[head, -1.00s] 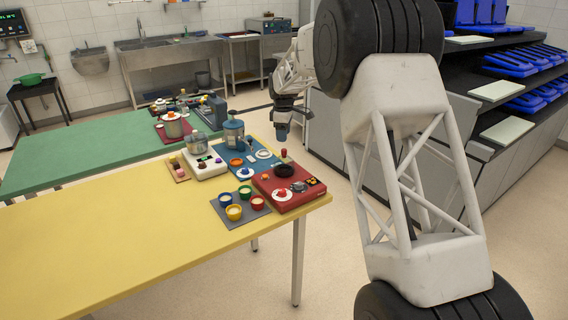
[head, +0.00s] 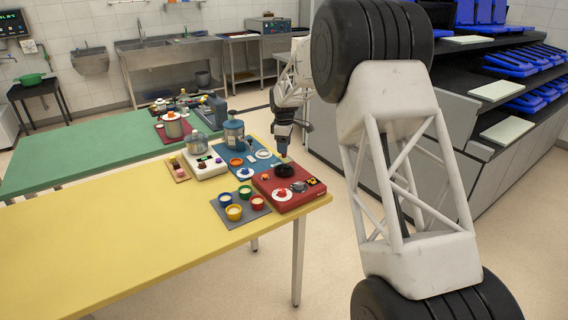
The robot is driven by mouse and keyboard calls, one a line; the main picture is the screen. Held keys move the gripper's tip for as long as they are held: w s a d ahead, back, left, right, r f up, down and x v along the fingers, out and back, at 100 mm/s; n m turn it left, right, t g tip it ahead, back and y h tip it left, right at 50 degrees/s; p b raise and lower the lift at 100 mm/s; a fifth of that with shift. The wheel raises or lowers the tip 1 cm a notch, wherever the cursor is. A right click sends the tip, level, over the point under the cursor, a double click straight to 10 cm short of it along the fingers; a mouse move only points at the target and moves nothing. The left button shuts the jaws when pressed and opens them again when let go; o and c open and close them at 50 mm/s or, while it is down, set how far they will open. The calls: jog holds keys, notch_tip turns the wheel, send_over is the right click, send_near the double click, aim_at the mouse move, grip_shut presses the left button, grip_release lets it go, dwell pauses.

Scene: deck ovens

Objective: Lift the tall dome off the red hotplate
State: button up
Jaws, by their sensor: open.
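The red hotplate (head: 292,203) lies at the right end of the yellow table. At its back sits a dark, round piece (head: 284,171) with an upright stem on top, which seems to be the tall dome; its shape is too small to be sure. My gripper (head: 283,152) is open and points down directly above this piece, at the top of the stem. The stem's red knob is hidden by the gripper. I cannot tell whether the fingers touch it.
A white disc with a red knob (head: 281,195) and a low grey piece (head: 299,187) also sit on the hotplate. Several coloured cups stand on a grey mat (head: 258,212) to the left. A blue-grey machine (head: 233,137) stands behind-left.

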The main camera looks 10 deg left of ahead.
aim_at(284, 160)
jog(key=shift+f, duration=1.25)
jog(key=c, duration=0.9)
